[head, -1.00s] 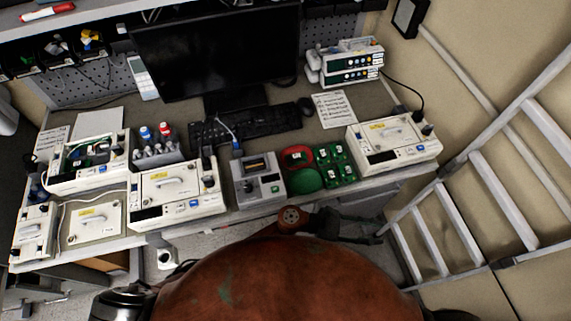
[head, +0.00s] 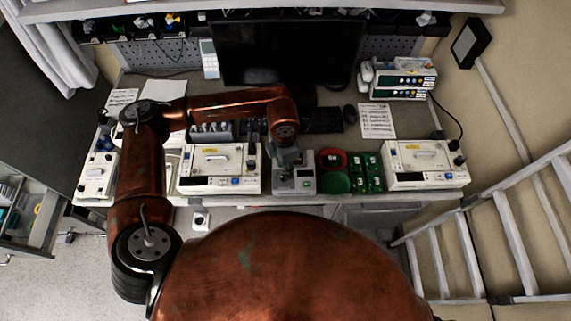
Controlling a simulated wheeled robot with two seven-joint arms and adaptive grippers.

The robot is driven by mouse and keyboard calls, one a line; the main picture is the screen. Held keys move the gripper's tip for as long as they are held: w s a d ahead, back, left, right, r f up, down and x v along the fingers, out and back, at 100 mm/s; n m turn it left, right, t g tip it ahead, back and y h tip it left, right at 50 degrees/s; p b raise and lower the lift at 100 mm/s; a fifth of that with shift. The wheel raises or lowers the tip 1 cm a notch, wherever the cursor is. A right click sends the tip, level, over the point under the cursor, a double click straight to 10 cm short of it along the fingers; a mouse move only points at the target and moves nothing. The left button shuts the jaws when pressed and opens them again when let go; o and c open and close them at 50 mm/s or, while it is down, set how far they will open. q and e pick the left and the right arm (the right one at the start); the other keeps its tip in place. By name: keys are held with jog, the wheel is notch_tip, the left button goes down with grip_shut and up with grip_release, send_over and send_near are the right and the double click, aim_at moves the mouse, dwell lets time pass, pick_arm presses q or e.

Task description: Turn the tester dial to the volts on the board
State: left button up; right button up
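The tester (head: 301,186) is a small grey box with a green button, on the front part of the bench near the middle. My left arm arches in from the left, and my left gripper (head: 288,158) points down over the top of the tester. The arm and gripper hide the tester's screen and dial. I cannot tell whether the fingers touch the dial or whether they are open. Several small green boards (head: 367,172) with white labels lie right of the tester; their writing is too small to read. My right gripper is not in view.
A white pump (head: 219,182) stands left of the tester and another (head: 425,178) at the right. A red tray (head: 332,158) and a green tray (head: 335,183) lie beside the tester. A monitor (head: 285,55), keyboard and printed sheet (head: 377,120) are behind. A ladder (head: 510,240) leans at right.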

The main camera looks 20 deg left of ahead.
aim_at(283, 177)
pick_arm(q)
jog(key=shift+w+a, duration=0.15)
jog(key=shift+a, duration=0.15)
jog(key=shift+f, duration=0.2)
notch_tip(283, 177, down, 6)
jog(key=shift+f+b, duration=0.25)
jog(key=shift+b, duration=1)
jog(key=shift+r, duration=0.2)
jog(key=shift+c, duration=0.8)
grip_shut()
